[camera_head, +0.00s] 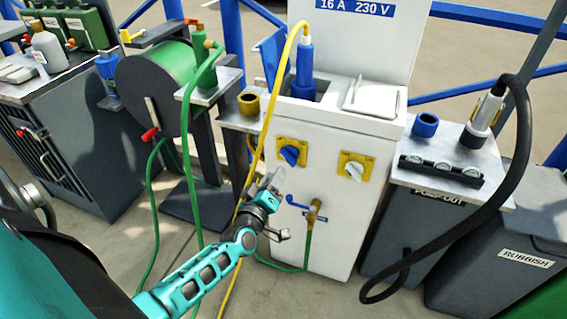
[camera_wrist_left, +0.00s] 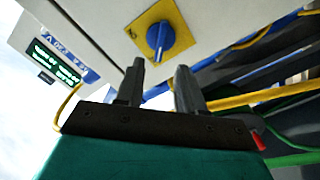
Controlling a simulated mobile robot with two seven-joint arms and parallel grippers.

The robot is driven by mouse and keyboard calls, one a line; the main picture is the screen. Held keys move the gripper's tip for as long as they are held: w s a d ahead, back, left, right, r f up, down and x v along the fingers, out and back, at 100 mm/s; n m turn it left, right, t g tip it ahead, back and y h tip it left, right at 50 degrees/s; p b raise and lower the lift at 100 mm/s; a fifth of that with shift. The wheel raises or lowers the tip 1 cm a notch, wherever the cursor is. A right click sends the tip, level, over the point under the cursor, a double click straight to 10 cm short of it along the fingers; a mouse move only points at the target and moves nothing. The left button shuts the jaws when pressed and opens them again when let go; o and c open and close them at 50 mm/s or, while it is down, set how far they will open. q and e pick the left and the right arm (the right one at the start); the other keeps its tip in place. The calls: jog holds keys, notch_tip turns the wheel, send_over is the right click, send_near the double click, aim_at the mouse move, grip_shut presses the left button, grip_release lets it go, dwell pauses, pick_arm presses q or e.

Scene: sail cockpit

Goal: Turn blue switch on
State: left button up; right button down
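The blue switch (camera_head: 290,155) is a rotary knob on a yellow square plate, on the front of the white power pedestal (camera_head: 334,225). Its ridge looks slanted in the head view. My left gripper (camera_head: 273,181) is just below and slightly left of the switch, fingers pointing up towards it. In the left wrist view the blue switch (camera_wrist_left: 160,38) lies beyond the tips of my left gripper (camera_wrist_left: 158,76). The fingers are apart with nothing between them, and do not appear to touch the knob. My right gripper is not in view.
A white knob (camera_head: 354,170) on a second yellow plate sits right of the blue switch. Below are a tap (camera_head: 313,211) and green hose. A yellow cable (camera_head: 262,150) hangs close to my left gripper. The pump-out cabinet (camera_head: 408,225) stands to the right.

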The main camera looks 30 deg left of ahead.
aim_at(285, 158)
pick_arm(q)
jog(key=b+x, duration=0.1)
jog(key=x, duration=0.6)
jog(key=shift+w+b, duration=0.2)
jog(key=shift+b, duration=0.1)
jog(key=shift+c, duration=0.2)
grip_shut()
